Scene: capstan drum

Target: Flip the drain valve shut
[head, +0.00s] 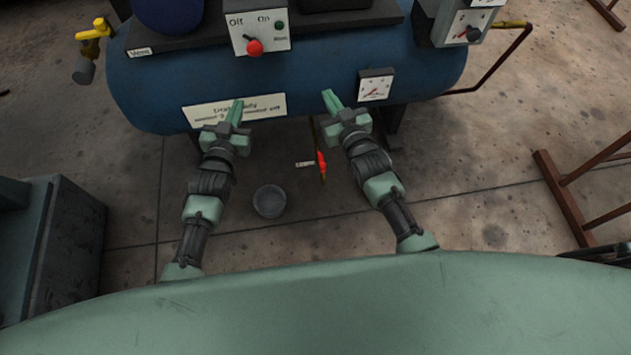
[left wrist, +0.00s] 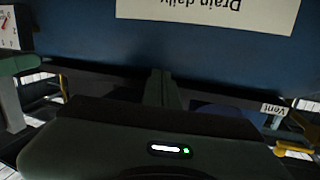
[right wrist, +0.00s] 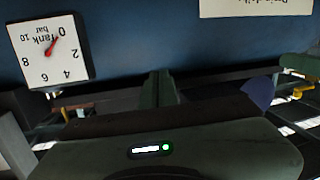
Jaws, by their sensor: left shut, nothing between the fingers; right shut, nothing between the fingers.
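The drain valve (head: 321,163) shows in the head view as a small red-orange handle on a thin pipe below the blue tank (head: 300,75). A small white tag (head: 305,164) sits beside it; its text is too small to read. My left gripper (head: 237,106) is shut and empty in front of the "Drain daily" plate (head: 262,108), left of the valve. My right gripper (head: 330,98) is shut and empty in front of the tank, above the valve and left of the tank gauge (head: 376,88). Both are apart from the valve. I cannot make the valve out in the wrist views.
A grey bucket (head: 269,201) stands on the floor left of the valve. An Off/On switch box (head: 260,33) with a red knob is on the tank. A yellow vent handle (head: 93,31) is at the left end. A brown metal frame (head: 565,195) stands right; floor between is clear.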

